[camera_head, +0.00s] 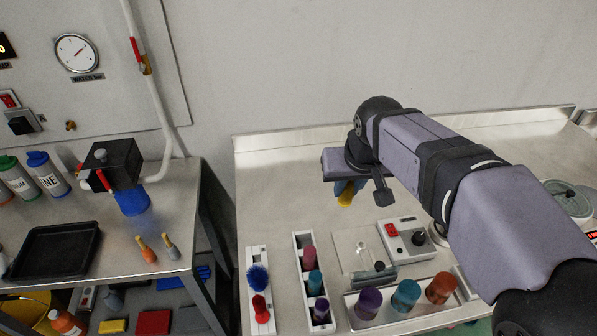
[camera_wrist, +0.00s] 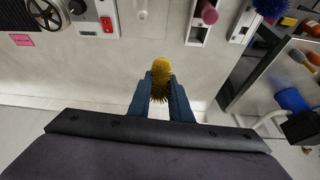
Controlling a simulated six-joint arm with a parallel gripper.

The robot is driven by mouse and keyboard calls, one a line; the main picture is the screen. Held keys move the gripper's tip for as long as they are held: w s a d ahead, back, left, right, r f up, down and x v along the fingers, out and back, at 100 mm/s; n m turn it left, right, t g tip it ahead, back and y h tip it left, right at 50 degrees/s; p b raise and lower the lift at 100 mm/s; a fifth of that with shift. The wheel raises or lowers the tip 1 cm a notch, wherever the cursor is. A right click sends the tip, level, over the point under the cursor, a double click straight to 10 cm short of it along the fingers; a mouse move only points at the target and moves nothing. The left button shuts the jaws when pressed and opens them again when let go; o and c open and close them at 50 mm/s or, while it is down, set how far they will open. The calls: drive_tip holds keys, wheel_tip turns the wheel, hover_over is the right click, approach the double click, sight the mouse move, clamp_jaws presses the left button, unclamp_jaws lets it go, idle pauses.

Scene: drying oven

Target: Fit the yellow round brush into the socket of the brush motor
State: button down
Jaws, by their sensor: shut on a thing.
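The yellow round brush (camera_head: 346,200) is held between the fingers of my gripper (camera_head: 348,188), above the bench and clear of it. In the wrist view the bristly yellow brush (camera_wrist: 160,70) shows between the two blue fingers (camera_wrist: 160,92), which are shut on it. A white box with a red switch (camera_head: 405,238), which looks like the brush motor, stands to the right of and nearer than my gripper. A dark round part is on its top; I cannot tell whether this is the socket. The box also shows at the upper left of the wrist view (camera_wrist: 100,17).
A white rack (camera_head: 248,318) holds a blue brush (camera_head: 257,279) and a red-topped piece. Another rack (camera_head: 297,240) holds several coloured pieces. A tray (camera_head: 350,300) with coloured cylinders stands in front. The bench behind and left of my gripper is clear, up to the wall.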

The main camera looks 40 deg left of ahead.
drive_tip(key=w+d+f+m+p, duration=0.1)
drive_tip(key=w+d+f+p, duration=0.1)
drive_tip(key=d+f, duration=0.3)
drive_tip(key=shift+w+d+f+m+h, duration=0.15)
drive_tip(key=shift+w+f+m+h, duration=0.25)
drive_tip(key=shift+f, duration=0.9)
drive_tip(key=shift+f+b, duration=2.05)
drive_tip(key=shift+f, duration=0.85)
drive_tip(key=shift+f+b, duration=0.8)
drive_tip(key=shift+f, duration=0.55)
drive_tip(key=c, duration=1.5)
unclamp_jaws()
drive_tip(key=shift+c, duration=0.2)
